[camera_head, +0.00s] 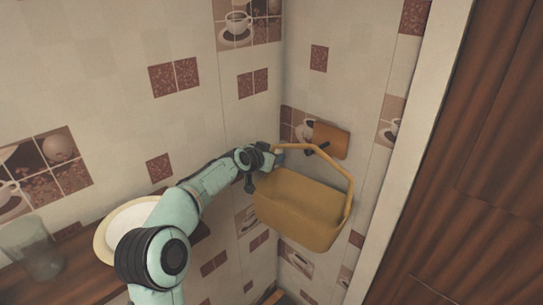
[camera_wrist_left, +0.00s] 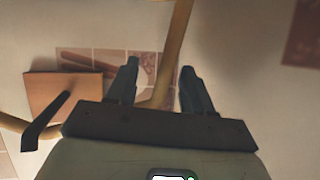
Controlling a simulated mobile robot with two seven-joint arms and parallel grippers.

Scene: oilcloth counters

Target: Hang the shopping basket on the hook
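The yellow shopping basket (camera_head: 298,208) is in the air by the wall corner, slightly tilted, its arched handle (camera_head: 346,178) up. The hook is a brown wall plate (camera_head: 333,139) with a dark peg (camera_head: 317,149). In the head view the handle crosses the peg; whether it rests on it I cannot tell. The wrist view shows the plate (camera_wrist_left: 70,88) and peg (camera_wrist_left: 45,122) left of my left gripper (camera_wrist_left: 158,85). Its fingers are apart, with the handle (camera_wrist_left: 174,45) running between them and gaps beside it. In the head view this gripper (camera_head: 279,154) is at the handle's left end.
A wooden shelf (camera_head: 75,278) at lower left carries a glass (camera_head: 38,250) and a pale plate (camera_head: 125,222). A white frame (camera_head: 410,130) and a brown wooden door (camera_head: 480,190) stand on the right. The tiled wall around the hook is clear.

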